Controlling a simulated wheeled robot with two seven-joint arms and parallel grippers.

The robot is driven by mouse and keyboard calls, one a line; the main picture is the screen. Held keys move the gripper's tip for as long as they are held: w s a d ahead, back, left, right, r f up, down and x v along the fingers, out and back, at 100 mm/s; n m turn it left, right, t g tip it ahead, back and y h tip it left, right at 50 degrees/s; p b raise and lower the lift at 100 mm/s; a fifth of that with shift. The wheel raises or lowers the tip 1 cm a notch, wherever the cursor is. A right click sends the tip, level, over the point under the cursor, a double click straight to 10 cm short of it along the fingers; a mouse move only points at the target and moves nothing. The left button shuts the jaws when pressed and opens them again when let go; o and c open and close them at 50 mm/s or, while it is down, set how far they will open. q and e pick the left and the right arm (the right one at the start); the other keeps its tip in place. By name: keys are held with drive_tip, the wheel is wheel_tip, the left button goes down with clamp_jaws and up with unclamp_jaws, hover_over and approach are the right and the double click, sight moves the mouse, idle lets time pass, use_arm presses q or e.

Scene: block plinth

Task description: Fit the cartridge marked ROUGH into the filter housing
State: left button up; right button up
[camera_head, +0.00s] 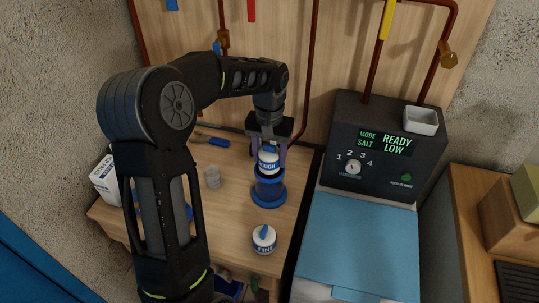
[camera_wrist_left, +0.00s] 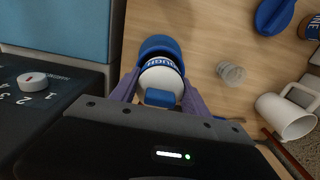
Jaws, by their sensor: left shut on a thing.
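The ROUGH cartridge (camera_head: 268,157), white with blue lettering and a blue top grip, is upright between the fingers of my left gripper (camera_head: 268,148), which is shut on it. It also shows in the left wrist view (camera_wrist_left: 161,80). The blue filter housing (camera_head: 268,193) stands on the wooden bench directly below the cartridge; its rim shows beyond the cartridge in the wrist view (camera_wrist_left: 158,45). I cannot tell whether the cartridge's hidden lower end is inside the housing. The FINE cartridge (camera_head: 264,239) stands apart, in front of the housing. My right gripper is not in view.
A small clear cup (camera_head: 212,177) stands left of the housing. A white mug (camera_wrist_left: 287,115) shows in the wrist view. The dark control unit (camera_head: 376,150) with a blue-lidded cabinet (camera_head: 358,240) stands to the right. Copper pipes (camera_head: 310,75) run up the back panel.

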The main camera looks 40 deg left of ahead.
sight(270, 145)
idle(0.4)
use_arm(q)
drive_tip(key=shift+f, duration=0.15)
drive_tip(key=shift+f+b, duration=0.2)
drive_tip(key=shift+b, duration=0.1)
drive_tip(key=shift+f+b, duration=0.4)
drive_tip(key=shift+f, duration=0.2)
drive_tip(key=o, duration=1.4)
wheel_tip(270, 145, up, 8)
drive_tip(key=shift+f+b, duration=0.1)
drive_tip(key=shift+b, duration=0.35)
